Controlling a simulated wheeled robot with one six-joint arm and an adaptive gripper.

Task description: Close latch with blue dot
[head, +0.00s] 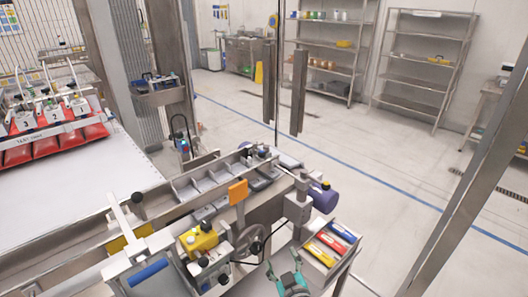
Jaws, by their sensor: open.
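My gripper (283,262) is at the bottom edge, right of centre. Its two teal fingers point away from me and stand apart, with nothing seen between them. It is in front of the metal machine frame and left of a tray of coloured packs. Small dark-knobbed fittings (204,262) sit on the near part of the machine, left of my gripper and apart from it. The dots on them are too small to read, so I cannot tell which is the latch with the blue dot, nor whether it is open or shut.
A yellow block (199,240), a grey handwheel (250,241) and an orange plate (238,191) stand close left of my gripper. The pack tray (318,262) is at right, near a purple cylinder (323,197). Shelves (330,55) line the back; the floor between is open.

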